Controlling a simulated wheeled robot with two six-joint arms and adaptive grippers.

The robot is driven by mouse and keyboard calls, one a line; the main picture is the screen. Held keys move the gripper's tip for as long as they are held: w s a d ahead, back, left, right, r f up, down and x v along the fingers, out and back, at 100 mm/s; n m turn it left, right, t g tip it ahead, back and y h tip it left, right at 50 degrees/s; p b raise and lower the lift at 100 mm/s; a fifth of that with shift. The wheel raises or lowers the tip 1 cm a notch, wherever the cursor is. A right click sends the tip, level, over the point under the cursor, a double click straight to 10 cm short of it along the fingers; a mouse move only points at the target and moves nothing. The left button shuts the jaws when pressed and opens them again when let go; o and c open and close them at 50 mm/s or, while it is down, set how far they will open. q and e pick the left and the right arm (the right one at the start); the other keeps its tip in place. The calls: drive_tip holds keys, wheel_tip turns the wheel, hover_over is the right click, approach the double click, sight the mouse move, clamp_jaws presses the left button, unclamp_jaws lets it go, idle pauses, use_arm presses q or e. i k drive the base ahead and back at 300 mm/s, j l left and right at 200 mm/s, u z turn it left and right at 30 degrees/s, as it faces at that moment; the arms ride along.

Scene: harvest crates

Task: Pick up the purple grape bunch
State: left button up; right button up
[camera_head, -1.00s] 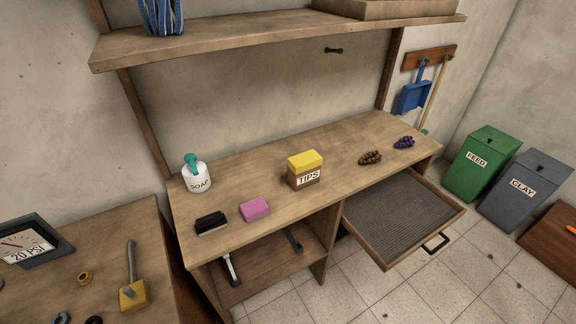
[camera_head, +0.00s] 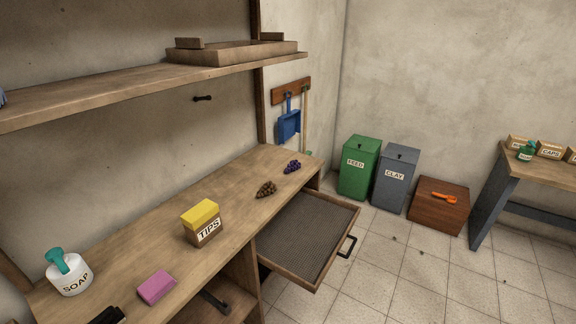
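The purple grape bunch (camera_head: 292,167) lies on the wooden workbench (camera_head: 150,240), near its far right end. A brown bunch (camera_head: 266,189), like a pine cone or brown grapes, lies close to it on the nearer left side, apart from it.
A mesh-bottomed drawer (camera_head: 345,243) stands open below the bunches. On the bench are a TIPS box (camera_head: 203,230), a soap bottle (camera_head: 70,278) and a pink block (camera_head: 156,287). Green (camera_head: 358,178) and grey (camera_head: 394,190) bins stand beyond. A shelf (camera_head: 140,87) hangs above. Tiled floor is open at right.

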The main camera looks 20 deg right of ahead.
sight(293, 166)
drive_tip(key=i+l, duration=0.15)
drive_tip(key=l, duration=0.2)
drive_tip(key=i+l+u, duration=0.1)
drive_tip(key=l, duration=0.25)
drive_tip(key=i+l+u, duration=0.1)
drive_tip(key=l, duration=0.3)
drive_tip(key=i+l, duration=0.25)
drive_tip(key=l, duration=0.15)
drive_tip(key=i+l+u, duration=0.1)
drive_tip(key=l, duration=0.25)
